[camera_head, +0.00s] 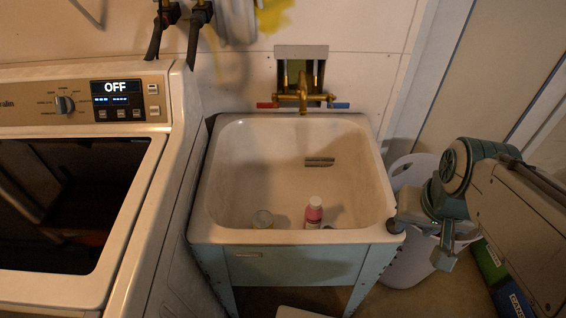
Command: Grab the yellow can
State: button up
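A short can (262,219) with a dull yellowish top stands in the sink near its front wall, left of centre. Its lower part is hidden by the sink's front rim, and its colour is dim. My gripper (420,243) is at the right, outside the basin by the sink's front right corner. Its two fingers are spread apart with nothing seen between them. One fingertip is close to the sink rim; I cannot tell if it touches. The gripper is well to the right of the can.
The white sink (375,170) has raised rims. A pink bottle (313,213) stands in it right of the can, with a small round item (328,227) beside it, partly hidden. A brass faucet (302,92) is behind. A washer (180,150) stands left; a white basket (405,268) is right.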

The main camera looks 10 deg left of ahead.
aim_at(263, 219)
jog(key=z, duration=0.5)
jog(key=k, duration=1.2)
jog(key=i, duration=0.35)
jog(key=u, duration=0.8)
jog(key=i, duration=1.1)
jog(key=z, duration=0.3)
